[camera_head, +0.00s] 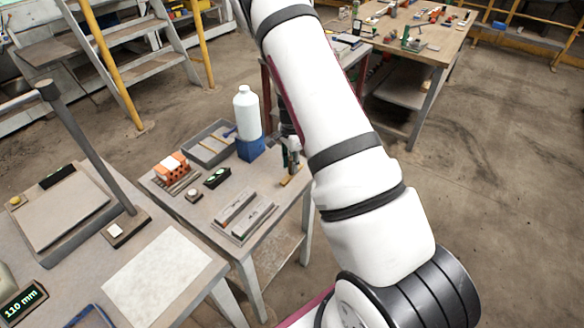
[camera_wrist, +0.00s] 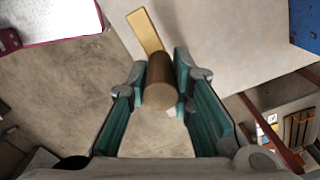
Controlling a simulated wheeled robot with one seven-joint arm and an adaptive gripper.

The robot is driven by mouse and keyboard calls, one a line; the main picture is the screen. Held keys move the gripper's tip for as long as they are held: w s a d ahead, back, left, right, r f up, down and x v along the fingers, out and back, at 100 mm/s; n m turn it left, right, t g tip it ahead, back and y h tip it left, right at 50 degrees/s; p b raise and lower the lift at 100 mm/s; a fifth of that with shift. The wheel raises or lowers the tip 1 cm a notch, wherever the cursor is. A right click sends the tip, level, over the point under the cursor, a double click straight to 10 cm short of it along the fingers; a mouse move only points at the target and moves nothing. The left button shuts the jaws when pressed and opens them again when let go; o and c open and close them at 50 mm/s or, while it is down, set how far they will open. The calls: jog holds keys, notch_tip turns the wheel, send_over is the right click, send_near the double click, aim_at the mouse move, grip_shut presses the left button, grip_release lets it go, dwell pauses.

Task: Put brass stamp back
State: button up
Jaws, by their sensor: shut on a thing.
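The brass stamp has a brown round handle (camera_wrist: 159,85) and a flat brass plate (camera_wrist: 146,32), both clear in the wrist view. My gripper (camera_wrist: 158,80) is shut on the handle, with one teal-lined finger on each side. In the head view my gripper (camera_head: 291,163) is over the right edge of the small grey table (camera_head: 228,192), pointing down. The brass plate (camera_head: 291,177) shows just under it. I cannot tell whether the plate touches the tabletop. My arm hides part of the area to the right.
The small table holds a white bottle (camera_head: 246,112), a blue block (camera_head: 250,148), a grey tray (camera_head: 208,150), an orange hollow brick (camera_head: 171,166), a black device (camera_head: 217,178) and grey bars (camera_head: 245,215). A white sheet (camera_head: 157,274) lies on the nearer left table.

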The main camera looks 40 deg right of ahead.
jog(key=shift+w+d, duration=0.25)
jog(key=shift+w, duration=0.25)
jog(key=shift+w+d+f+p, duration=0.15)
jog(key=shift+f+p, duration=0.35)
jog(key=shift+f, duration=1.35)
jog(key=shift+f, duration=0.15)
jog(key=o, duration=0.9)
